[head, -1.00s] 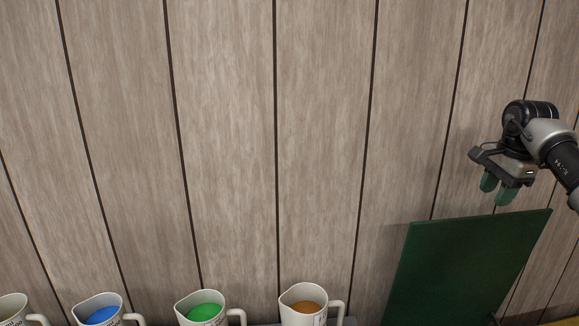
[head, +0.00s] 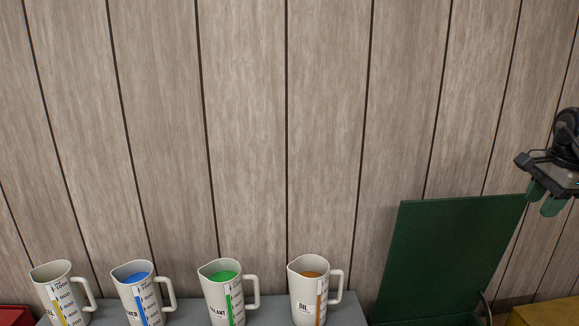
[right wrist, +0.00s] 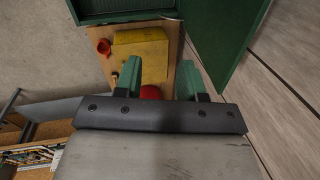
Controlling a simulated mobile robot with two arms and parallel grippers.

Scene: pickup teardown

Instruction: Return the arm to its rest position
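My right gripper (head: 547,201) is at the right edge of the head view, in the air by the upper right corner of an upright dark green panel (head: 450,258). Its two green fingers are apart with nothing between them. In the right wrist view the fingers (right wrist: 160,82) are spread, above a wooden surface (right wrist: 177,35) with a yellow block (right wrist: 141,50) and red items (right wrist: 151,92). Much of the right arm is cut off by the frame edge. My left gripper is in neither current view.
Jugs with yellow (head: 68,306), blue (head: 143,298), green (head: 226,297) and orange-brown (head: 310,293) contents stand along a grey surface (head: 268,312). A wood-panelled wall (head: 250,130) is behind. A yellow object (head: 545,313) and a red one (head: 15,315) sit low at the sides.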

